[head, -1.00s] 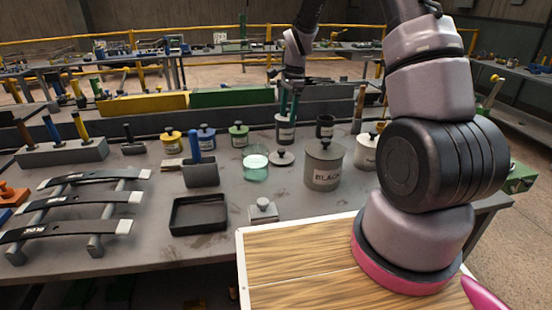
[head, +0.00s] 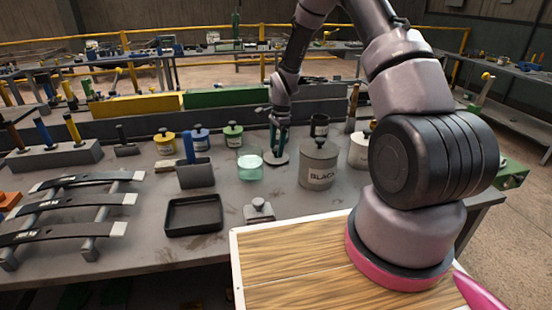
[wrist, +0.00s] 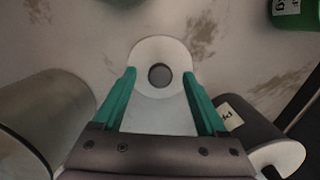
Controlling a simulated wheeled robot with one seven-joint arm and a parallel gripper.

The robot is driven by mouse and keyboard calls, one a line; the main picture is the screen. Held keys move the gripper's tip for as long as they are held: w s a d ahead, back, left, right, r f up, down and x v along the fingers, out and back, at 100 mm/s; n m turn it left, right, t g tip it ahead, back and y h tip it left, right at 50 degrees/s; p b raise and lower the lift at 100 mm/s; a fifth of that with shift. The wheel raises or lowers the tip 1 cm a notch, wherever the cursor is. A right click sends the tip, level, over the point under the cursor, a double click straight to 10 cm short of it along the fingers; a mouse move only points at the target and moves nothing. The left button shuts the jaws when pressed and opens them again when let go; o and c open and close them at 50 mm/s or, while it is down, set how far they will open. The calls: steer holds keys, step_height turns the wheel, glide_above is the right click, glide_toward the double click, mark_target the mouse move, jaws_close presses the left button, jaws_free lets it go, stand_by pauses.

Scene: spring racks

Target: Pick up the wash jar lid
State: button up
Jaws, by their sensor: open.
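The wash jar lid (head: 276,161) is a small grey disc with a knob. It lies on the bench between the glass jar of pale green liquid (head: 250,164) and the large grey jar labelled BLACK (head: 318,167). My gripper (head: 278,148) is above the lid with its green fingers pointing down and partly hides it. In the wrist view the lid (wrist: 160,50) is a pale disc with a dark round knob, centred between the open fingertips (wrist: 158,72). Whether the fingers reach down beside the knob I cannot tell.
Small yellow (head: 164,143), blue (head: 199,139) and green (head: 233,136) jars stand behind. A dark tray (head: 194,215) and a small knobbed grey block (head: 259,210) are in front. In the wrist view, a large grey cylinder (wrist: 40,125) and a dark labelled container (wrist: 255,140) flank the fingers.

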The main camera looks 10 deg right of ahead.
steer(key=shift+f, duration=0.2)
jaws_close()
